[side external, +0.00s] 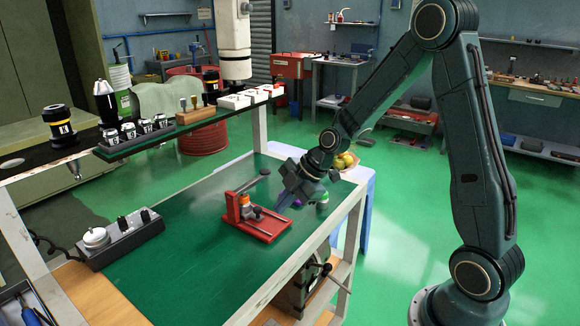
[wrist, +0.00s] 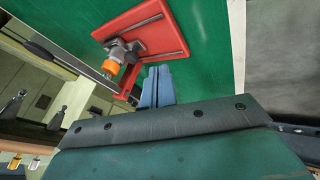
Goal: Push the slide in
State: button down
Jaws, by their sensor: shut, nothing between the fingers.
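A red fixture (side external: 266,228) sits on the green cart top, with an upright red bracket at its left end. It also shows in the wrist view (wrist: 158,32). A grey metal part (wrist: 120,50), which looks like the slide, lies on the fixture beside an orange cylinder (wrist: 110,67). The orange piece also shows in the side view (side external: 244,199). How far in the slide sits I cannot tell. My gripper (wrist: 158,68) has its blue fingers together, empty, close to the fixture's edge. In the side view my gripper (side external: 279,207) is just right of the fixture; contact is unclear.
A grey control box (side external: 122,238) with knobs stands at the cart's left. A raised shelf (side external: 170,130) with tool holders and white boxes runs along the back. A dark round-ended item (side external: 264,172) lies behind the fixture. The green top (side external: 185,270) is clear in front.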

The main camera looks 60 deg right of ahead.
jog(key=v, duration=0.7)
jog(key=shift+s+r, duration=0.25)
jog(key=shift+r, duration=0.05)
jog(key=s+a+r+m+h, duration=0.1)
jog(key=s+a+r+m, duration=0.1)
jog(key=s+m, duration=0.3)
jog(key=s+a+r+m+h, duration=0.1)
jog(key=s+r+m, duration=0.3)
jog(key=s, duration=0.5)
jog(key=s+a+r+m+h, duration=0.1)
jog(key=s+a+r+m, duration=0.3)
jog(key=s+m, duration=0.2)
jog(key=shift+s, duration=0.55)
jog(key=shift+a, duration=0.1)
